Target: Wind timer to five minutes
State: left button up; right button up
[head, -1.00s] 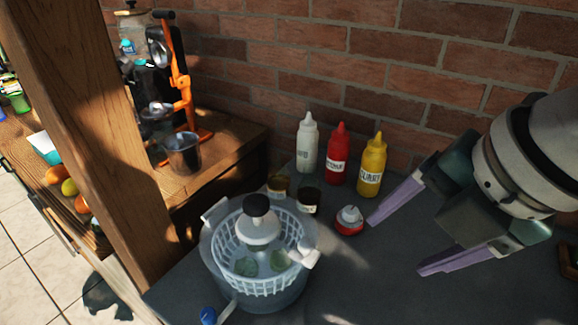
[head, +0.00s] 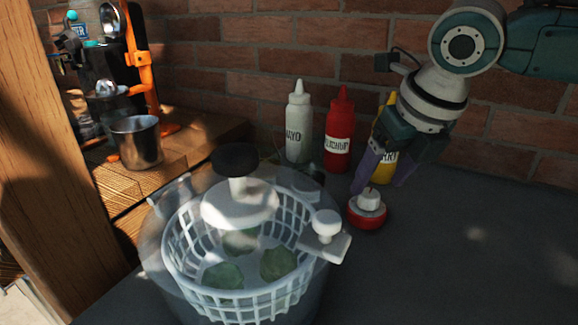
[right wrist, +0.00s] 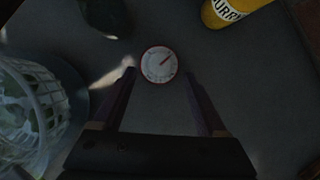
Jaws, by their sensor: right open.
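The timer (head: 367,211) has a red base and a white knob on top, and stands on the dark table just right of the salad spinner. In the right wrist view its round white dial (right wrist: 159,64) with a red rim and a red pointer faces the camera. My right gripper (head: 376,187) is open, pointing down just above and behind the timer. In the right wrist view the fingers (right wrist: 162,90) are spread to either side, with the dial ahead between them, not gripped. My left gripper is not in view.
The clear salad spinner (head: 163,240) with a white basket and green leaves stands close left of the timer. Mayo (head: 298,130), ketchup (head: 339,135) and curry (head: 384,168) bottles stand behind, near the brick wall. The table right of the timer is clear.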

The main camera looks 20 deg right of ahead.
aim_at(371, 195)
jog(key=shift+x, duration=1.9)
grip_shut()
